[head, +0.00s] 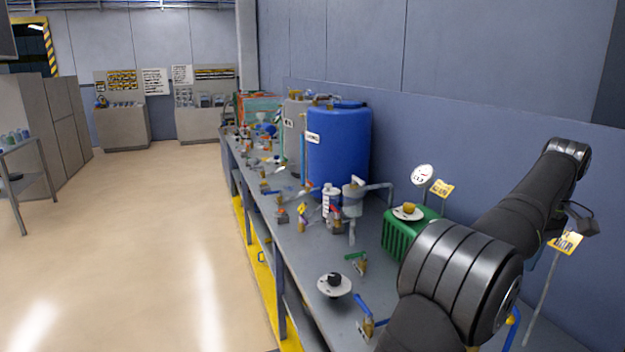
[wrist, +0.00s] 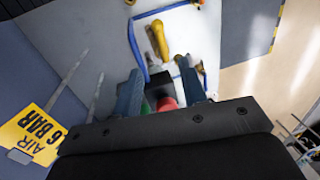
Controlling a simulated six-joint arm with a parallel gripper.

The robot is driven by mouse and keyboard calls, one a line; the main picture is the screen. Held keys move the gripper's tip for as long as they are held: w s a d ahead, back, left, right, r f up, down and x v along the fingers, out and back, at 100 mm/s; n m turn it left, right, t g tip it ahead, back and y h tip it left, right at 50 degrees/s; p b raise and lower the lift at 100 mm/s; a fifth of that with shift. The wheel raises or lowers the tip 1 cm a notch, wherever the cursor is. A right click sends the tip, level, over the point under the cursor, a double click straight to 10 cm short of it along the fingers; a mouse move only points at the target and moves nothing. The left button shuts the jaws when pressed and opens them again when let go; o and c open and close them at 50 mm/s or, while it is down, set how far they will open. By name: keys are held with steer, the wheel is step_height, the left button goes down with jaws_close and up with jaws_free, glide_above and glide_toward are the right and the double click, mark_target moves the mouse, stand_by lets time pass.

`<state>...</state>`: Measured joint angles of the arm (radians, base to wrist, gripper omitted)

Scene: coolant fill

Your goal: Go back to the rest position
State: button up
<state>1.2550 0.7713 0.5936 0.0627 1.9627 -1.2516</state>
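My gripper (wrist: 160,88) shows in the wrist view with its two blue-grey fingers apart. A small black block, with red and green parts near it, shows in the gap between the fingers. I cannot tell how far beyond the fingers these parts lie, and I see no finger closed on them. In the head view my arm fills the right side, raised beside the wall above the bench, and the gripper itself cannot be made out clearly there.
A yellow AIR 6 BAR tag (wrist: 35,132) is at the wrist view's left; it also shows in the head view (head: 565,243). The bench (head: 300,262) carries a blue drum (head: 338,152), a green ribbed unit (head: 397,236), a black knob (head: 334,281) and several valves. Open floor (head: 160,230) lies left.

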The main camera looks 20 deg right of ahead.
steer(key=f, duration=0.3)
steer(key=a+f, duration=0.1)
steer(key=f, duration=0.3)
steer(key=a+f, duration=0.1)
steer(key=f, duration=0.2)
steer(key=shift+a+f, duration=0.1)
steer(key=shift+f, duration=0.1)
steer(key=shift+a+r+m+t, duration=0.15)
steer(key=shift+a+m, duration=0.1)
steer(key=shift+m, duration=0.55)
steer(key=shift+a+f+m+t, duration=0.1)
steer(key=shift+a+m+t, duration=0.1)
steer(key=shift+m, duration=0.6)
